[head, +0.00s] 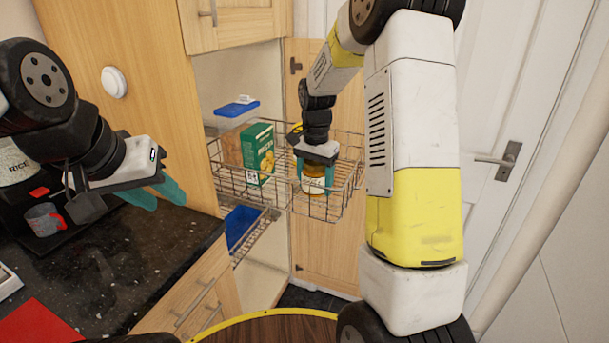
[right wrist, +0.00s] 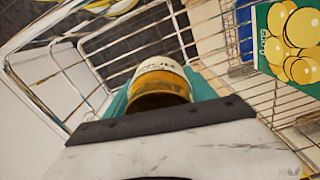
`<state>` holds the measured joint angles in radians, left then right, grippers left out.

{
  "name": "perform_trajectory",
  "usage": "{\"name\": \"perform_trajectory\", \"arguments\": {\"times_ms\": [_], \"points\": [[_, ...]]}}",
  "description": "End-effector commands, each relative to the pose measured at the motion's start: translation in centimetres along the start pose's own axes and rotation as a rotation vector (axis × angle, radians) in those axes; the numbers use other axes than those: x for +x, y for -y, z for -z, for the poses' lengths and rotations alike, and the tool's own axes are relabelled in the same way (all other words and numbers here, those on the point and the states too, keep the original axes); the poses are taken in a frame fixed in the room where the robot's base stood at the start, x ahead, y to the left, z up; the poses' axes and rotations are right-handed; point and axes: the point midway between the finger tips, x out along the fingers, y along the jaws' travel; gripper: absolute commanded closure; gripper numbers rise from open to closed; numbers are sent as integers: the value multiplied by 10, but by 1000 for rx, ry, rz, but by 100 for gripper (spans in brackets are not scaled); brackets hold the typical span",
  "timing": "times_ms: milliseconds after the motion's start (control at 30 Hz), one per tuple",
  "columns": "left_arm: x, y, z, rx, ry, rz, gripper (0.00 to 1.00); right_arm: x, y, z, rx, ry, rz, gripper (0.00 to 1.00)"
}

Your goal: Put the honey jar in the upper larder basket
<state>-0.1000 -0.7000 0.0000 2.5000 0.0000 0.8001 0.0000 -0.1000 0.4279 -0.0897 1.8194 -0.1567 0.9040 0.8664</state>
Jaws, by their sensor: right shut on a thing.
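The honey jar (head: 313,186) is amber with a pale label band. My right gripper (head: 314,178) is shut on it, with teal fingers on both sides. The jar also shows between the fingers in the right wrist view (right wrist: 160,82). It is within the outline of the upper larder basket (head: 330,214), a wire basket pulled out of the tall cupboard. I cannot tell whether the jar touches the basket floor. My left gripper (head: 155,193) hangs over the counter at left, apart from the basket; its finger gap is unclear.
A green box (head: 257,153) stands in the basket left of the jar, also visible in the right wrist view (right wrist: 290,38). A blue-lidded container (head: 237,108) is behind it. A lower basket holds a blue item (head: 241,226). The dark counter (head: 150,262) lies at left.

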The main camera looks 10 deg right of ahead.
Motion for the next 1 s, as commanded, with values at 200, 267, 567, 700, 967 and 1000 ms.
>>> {"name": "perform_trajectory", "arguments": {"times_ms": [200, 267, 567, 700, 967, 1000], "points": [[0, 0, 0, 0, 0, 0, 64, 2, 0, 0, 0, 1, 0, 16], [0, 0, 0, 0, 0, 0, 64, 2, 0, 0, 0, 1, 0, 14], [0, 0, 0, 0, 0, 0, 64, 0, 0, 0, 0, 0, 1, 14], [0, 0, 0, 0, 0, 0, 64, -14, 1, 0, 0, -2, 2, 14], [0, 0, 0, 0, 0, 0, 64, -70, 1, 1, 1, -3, 5, 14], [0, 0, 0, 0, 0, 0, 64, -78, 1, 0, 1, -2, 3, 14]]}}
